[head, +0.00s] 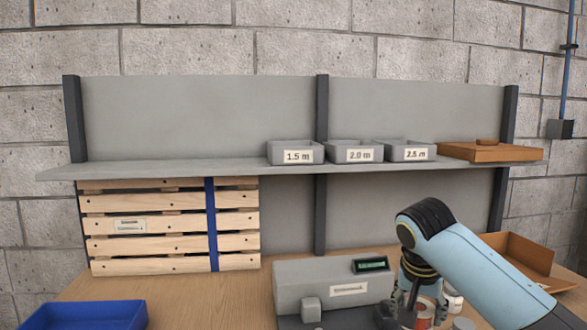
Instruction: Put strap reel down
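My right arm comes in from the right, and its gripper (412,304) points down over the workbench (205,299) at the lower right. Dark finger parts show beside a small red and white round thing (425,309). This may be the strap reel, but it is partly hidden and I cannot tell for sure. I cannot tell whether the fingers are closed on it or only near it. My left gripper is out of view.
A grey machine (318,282) with a small display stands left of the gripper. A blue tray (85,315) is at the front left, a slatted pallet (150,242) with a blue strap behind. An open brown box (518,252) is at right. Labelled grey bins (295,147) sit on the shelf (180,170).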

